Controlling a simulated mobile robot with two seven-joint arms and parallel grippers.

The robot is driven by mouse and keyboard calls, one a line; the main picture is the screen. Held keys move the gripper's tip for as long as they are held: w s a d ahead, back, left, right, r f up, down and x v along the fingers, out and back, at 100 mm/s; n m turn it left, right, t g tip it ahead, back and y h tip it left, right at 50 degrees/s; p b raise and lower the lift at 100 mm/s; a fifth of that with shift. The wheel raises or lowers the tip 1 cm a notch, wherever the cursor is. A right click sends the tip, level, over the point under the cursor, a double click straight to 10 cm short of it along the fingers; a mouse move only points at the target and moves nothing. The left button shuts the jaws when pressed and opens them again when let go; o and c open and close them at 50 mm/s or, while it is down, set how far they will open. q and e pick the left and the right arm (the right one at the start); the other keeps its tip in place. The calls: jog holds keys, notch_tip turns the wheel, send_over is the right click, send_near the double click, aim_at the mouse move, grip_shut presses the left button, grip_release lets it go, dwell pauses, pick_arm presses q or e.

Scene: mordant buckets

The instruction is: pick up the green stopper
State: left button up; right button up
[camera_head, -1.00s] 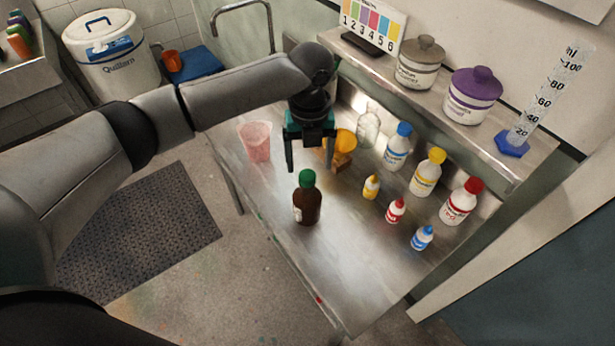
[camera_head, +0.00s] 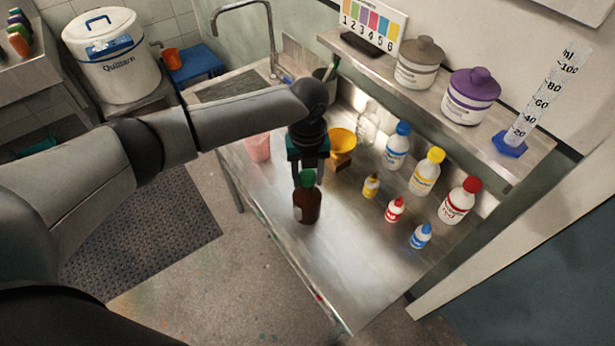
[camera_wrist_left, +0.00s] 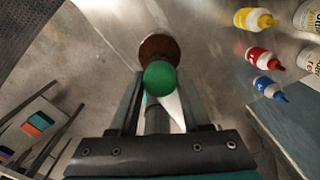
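The green stopper (camera_head: 307,178) sits on top of the brown bottle (camera_head: 306,206), which stands upright on the steel bench (camera_head: 290,250). My left gripper (camera_head: 308,182) points down over the bottle, with its fingers at the height of the stopper. In the left wrist view the stopper (camera_wrist_left: 160,78) lies near the tips of the two fingers (camera_wrist_left: 160,84). My right gripper is not in view.
Small yellow (camera_head: 371,186), red (camera_head: 395,209) and blue (camera_head: 421,236) dropper bottles stand to the right, before larger capped bottles. A yellow funnel (camera_head: 342,142) is behind the gripper. A pink beaker (camera_head: 257,147) is partly hidden by my arm. The bench front is clear.

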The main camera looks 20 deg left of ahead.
pick_arm(q)
grip_shut()
jog(key=shift+r, duration=0.1)
notch_tip(320, 180, up, 20)
jog(key=shift+b, duration=0.35)
dwell(0.5)
notch_tip(320, 180, up, 5)
jog(key=p, duration=0.4)
send_over(308, 175)
dwell(0.4)
